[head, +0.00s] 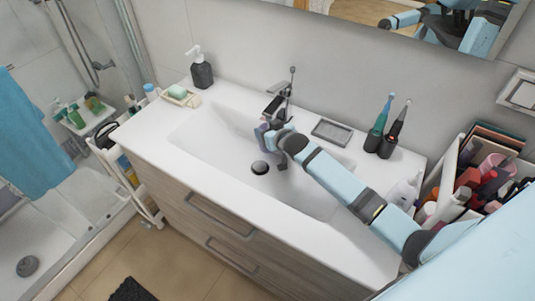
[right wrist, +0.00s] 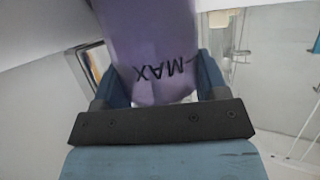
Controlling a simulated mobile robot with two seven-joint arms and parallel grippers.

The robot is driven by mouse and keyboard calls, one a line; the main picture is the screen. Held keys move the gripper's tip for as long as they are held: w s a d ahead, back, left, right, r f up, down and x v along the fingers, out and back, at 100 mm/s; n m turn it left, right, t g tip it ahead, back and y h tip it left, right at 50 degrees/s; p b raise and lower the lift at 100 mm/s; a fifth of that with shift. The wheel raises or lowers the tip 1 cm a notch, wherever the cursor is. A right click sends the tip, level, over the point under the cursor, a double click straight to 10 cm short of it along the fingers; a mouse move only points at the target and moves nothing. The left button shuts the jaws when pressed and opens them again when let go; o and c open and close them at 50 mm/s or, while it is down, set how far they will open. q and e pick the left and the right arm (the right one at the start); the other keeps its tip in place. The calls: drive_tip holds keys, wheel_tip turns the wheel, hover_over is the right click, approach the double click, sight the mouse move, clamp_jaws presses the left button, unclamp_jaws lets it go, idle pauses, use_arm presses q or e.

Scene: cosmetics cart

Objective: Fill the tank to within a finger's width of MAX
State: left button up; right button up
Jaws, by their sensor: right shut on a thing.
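The tank (right wrist: 150,50) is translucent purple and fills the middle of the right wrist view. The word MAX and a short line are printed on it, upside down in that view. My right gripper (right wrist: 155,85) is shut on the tank, with one blue finger on each side. In the head view the right gripper (head: 270,134) is over the white basin (head: 215,135), beneath or close by the faucet (head: 278,100). Only a small part of the tank shows there. I cannot make out running water or a water level. My left gripper is not in view.
A soap dispenser (head: 201,70) and soap dish (head: 180,96) stand left on the counter. A grey tray (head: 332,132) and two electric toothbrushes (head: 378,130) stand right of the faucet. A crowded cosmetics cart (head: 480,185) is at the right. The counter's front left is clear.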

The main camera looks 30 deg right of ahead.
use_arm(q)
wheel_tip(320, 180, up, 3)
drive_tip(key=p, duration=0.2)
drive_tip(key=shift+p, duration=0.35)
use_arm(e)
drive_tip(key=s+a, duration=0.2)
drive_tip(key=s, duration=0.1)
drive_tip(key=s+a, duration=0.1)
drive_tip(key=s, duration=0.1)
use_arm(q)
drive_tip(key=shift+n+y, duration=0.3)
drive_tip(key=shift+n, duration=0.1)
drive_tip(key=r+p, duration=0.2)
drive_tip(key=p, duration=0.1)
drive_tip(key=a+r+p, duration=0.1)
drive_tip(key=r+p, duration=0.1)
drive_tip(key=p, duration=0.1)
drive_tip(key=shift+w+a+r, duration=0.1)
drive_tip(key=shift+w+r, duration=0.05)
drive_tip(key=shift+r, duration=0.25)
use_arm(e)
drive_tip(key=s+a+r, duration=0.2)
drive_tip(key=s+r, duration=0.2)
drive_tip(key=r, duration=0.2)
drive_tip(key=shift+s+a, duration=0.15)
drive_tip(key=shift+a, duration=0.2)
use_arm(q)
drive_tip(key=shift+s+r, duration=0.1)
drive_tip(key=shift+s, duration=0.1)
